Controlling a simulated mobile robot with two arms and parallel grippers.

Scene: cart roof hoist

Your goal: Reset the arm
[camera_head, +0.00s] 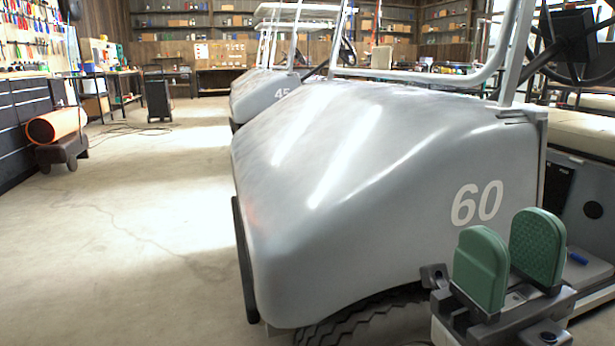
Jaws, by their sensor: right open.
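My right gripper (509,264) shows at the lower right, with two green pads standing upright and a clear gap between them. It is open and nothing shows between the pads. It is in front of the side of the grey golf cart marked 60 (370,190); I cannot tell whether it touches the cart. My left gripper is not in view.
Dark drawer cabinets (20,120) and an orange cylinder (57,125) line the left side. Cart 60's steering wheel (575,45) is at the upper right.

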